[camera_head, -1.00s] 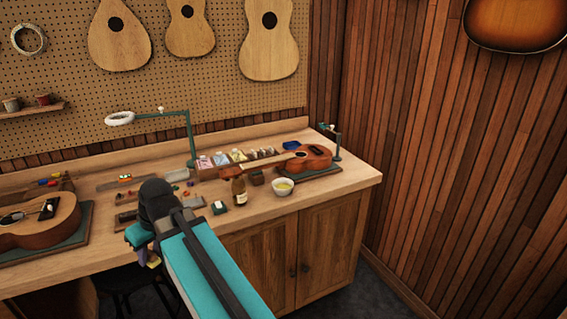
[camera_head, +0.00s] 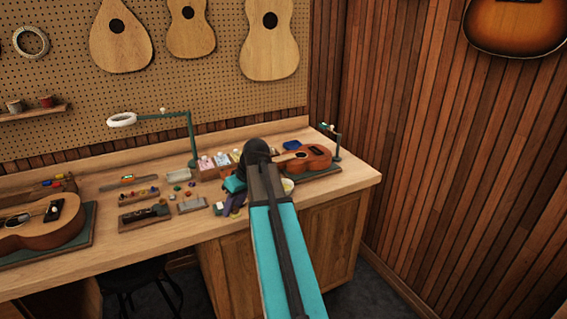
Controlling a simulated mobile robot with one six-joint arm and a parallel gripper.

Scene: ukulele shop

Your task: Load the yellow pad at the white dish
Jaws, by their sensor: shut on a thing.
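The white dish (camera_head: 288,185) stands near the bench's front edge, left of the small ukulele's stand. It holds something yellow, and my arm hides part of it. My gripper (camera_head: 231,208) is over the front of the bench, left of the dish and apart from it in the picture. It is shut, pointing down. The yellow pad does not show clearly now; a small yellow piece showed at the fingertips a second ago. The fingers are small and dark here.
A ukulele (camera_head: 302,159) lies on a stand behind the dish. A green lamp (camera_head: 190,140) stands at the back. Small tools and blocks (camera_head: 145,214) cover the bench's middle. Another ukulele body (camera_head: 40,222) lies at left. The bench's right front corner (camera_head: 352,183) is clear.

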